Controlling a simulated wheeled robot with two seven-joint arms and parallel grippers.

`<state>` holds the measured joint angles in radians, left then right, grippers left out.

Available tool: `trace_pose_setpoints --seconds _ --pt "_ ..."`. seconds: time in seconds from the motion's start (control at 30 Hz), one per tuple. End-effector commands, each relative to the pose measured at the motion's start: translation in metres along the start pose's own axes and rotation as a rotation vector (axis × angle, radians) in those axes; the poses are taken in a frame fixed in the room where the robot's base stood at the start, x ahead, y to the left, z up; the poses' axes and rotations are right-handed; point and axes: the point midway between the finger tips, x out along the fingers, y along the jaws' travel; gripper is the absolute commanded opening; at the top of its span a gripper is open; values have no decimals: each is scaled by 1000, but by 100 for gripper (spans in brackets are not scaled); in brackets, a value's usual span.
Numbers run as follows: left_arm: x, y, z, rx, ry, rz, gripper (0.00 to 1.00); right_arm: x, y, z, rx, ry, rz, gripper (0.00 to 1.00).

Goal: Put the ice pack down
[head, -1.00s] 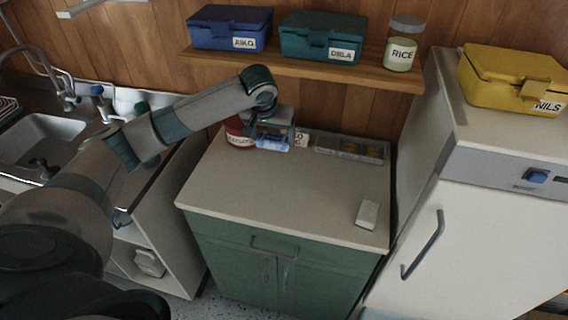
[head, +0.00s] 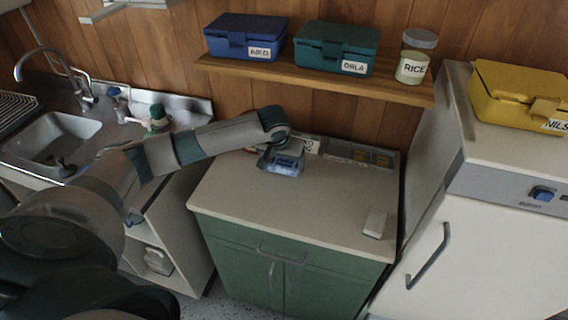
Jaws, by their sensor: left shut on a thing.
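The ice pack (head: 285,165) is a small blue, translucent-looking block. My left gripper (head: 280,156) is shut on it from above, over the back part of the cream worktop (head: 270,205) of the green cabinet. I cannot tell whether the pack touches the worktop or hangs just above it. My gripper and wrist hide part of it. My right gripper is not in view.
A compartment tray (head: 360,153) stands at the worktop's back edge, beside a white label card (head: 306,144). A small white block (head: 375,223) lies at the front right. A shelf (head: 300,72) with boxes overhangs behind.

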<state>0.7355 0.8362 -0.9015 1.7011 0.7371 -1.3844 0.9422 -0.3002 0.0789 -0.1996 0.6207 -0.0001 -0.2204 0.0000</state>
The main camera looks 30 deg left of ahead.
Motion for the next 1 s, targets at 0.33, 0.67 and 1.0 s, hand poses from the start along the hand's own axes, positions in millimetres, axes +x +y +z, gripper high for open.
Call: trace_pose_setpoints --seconds 0.33,0.67,1.0 --pt "12 0 4 0 2 0 52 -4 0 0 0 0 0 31" --pt "14 0 6 0 1 0 96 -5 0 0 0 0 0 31" --pt "12 0 5 0 2 -1 96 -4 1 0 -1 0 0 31"
